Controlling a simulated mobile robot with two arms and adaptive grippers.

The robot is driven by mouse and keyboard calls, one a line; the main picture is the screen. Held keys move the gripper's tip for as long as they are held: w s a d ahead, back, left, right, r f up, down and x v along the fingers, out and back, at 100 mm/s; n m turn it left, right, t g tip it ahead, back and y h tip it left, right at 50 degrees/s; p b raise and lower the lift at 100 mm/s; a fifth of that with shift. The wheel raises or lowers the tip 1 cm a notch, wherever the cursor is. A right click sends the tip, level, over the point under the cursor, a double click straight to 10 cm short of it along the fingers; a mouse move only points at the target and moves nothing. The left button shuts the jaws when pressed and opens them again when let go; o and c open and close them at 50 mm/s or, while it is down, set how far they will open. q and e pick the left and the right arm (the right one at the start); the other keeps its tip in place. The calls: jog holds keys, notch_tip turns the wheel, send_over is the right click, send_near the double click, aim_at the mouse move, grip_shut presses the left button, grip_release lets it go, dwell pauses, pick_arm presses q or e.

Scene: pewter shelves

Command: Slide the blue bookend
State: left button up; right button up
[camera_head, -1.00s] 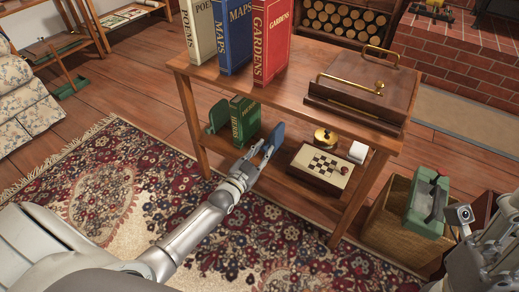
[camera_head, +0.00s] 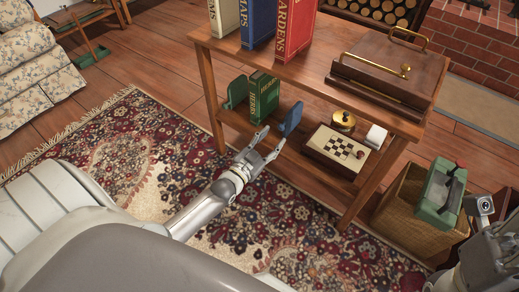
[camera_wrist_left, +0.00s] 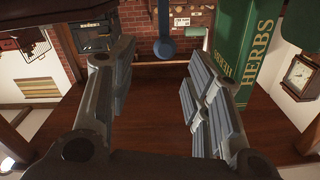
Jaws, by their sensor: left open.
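The blue bookend (camera_head: 291,120) stands upright on the lower shelf in the head view, right of the green HERBS book (camera_head: 263,98), with a gap between them. My left gripper (camera_head: 270,140) is open and empty at the front of the shelf, short of the bookend and apart from it. In the left wrist view the open fingers (camera_wrist_left: 160,100) have nothing between them, and the HERBS book (camera_wrist_left: 245,45) stands beyond at right. A narrow blue shape shows there too; I cannot tell if it is the bookend. My right arm enters at lower right; its fingertips are not clear.
A green bookend (camera_head: 236,92) stands left of the HERBS book. A checkered game box (camera_head: 337,152) with a brass-coloured round tin (camera_head: 343,121) sits right on the lower shelf. The tabletop (camera_head: 318,62) is above, a front leg (camera_head: 362,195) at right, a wicker basket (camera_head: 400,210) beyond.

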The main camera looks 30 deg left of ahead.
pick_arm(q)
jog(key=s, duration=0.6)
jog(key=shift+s+a, duration=0.2)
jog(key=shift+s, duration=0.15)
